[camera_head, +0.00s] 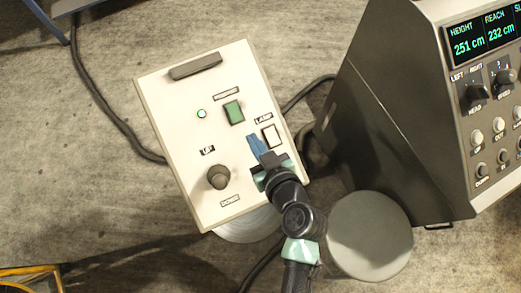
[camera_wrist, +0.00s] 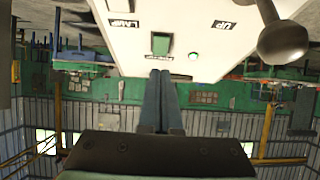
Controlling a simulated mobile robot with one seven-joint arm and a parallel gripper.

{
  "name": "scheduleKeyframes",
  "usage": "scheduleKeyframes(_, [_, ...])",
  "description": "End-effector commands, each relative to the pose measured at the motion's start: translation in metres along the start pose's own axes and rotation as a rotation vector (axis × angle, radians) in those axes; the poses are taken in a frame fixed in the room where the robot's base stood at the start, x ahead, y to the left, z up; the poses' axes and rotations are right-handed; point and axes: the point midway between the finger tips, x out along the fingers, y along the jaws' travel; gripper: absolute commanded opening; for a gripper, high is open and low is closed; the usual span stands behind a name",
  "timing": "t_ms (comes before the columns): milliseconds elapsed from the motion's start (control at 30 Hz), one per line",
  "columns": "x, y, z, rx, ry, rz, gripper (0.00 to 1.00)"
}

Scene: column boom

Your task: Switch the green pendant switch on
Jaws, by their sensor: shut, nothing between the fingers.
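The green pendant switch (camera_head: 234,112) is a rectangular rocker on the white sloped panel (camera_head: 185,130), in the upper middle of the head view. It shows upside down in the wrist view (camera_wrist: 161,43), just beyond my fingertips. My gripper (camera_head: 252,139) is shut and empty, its blue fingers together. In the head view the fingertips lie below and right of the green switch, between it and the white lamp switch (camera_head: 271,136). A gap shows between the tips and the green switch. A small round indicator (camera_head: 201,114) with a green rim and pale centre sits left of the switch.
A dark knob (camera_head: 219,177) marked UP stands out from the panel's lower left. A dark bar (camera_head: 196,66) lies near its top edge. A grey console (camera_head: 420,110) with displays stands close at right. Cables (camera_head: 105,105) run over the concrete floor.

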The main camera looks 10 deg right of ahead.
Motion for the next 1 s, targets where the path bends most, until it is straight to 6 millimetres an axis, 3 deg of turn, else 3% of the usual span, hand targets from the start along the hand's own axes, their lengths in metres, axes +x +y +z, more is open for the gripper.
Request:
scheduleKeyframes(100, [-0.015,0.000,0.006,0.001,-0.001,0.000,0.00])
scheduleKeyframes(300, [-0.027,0.000,0.007,-0.001,0.000,0.000,0.00])
scheduleKeyframes(900, [-0.028,0.000,0.007,0.000,0.000,0.000,0.00])
scheduleKeyframes(1000, [-0.025,0.003,-0.006,-0.010,0.017,0.008,0.00])
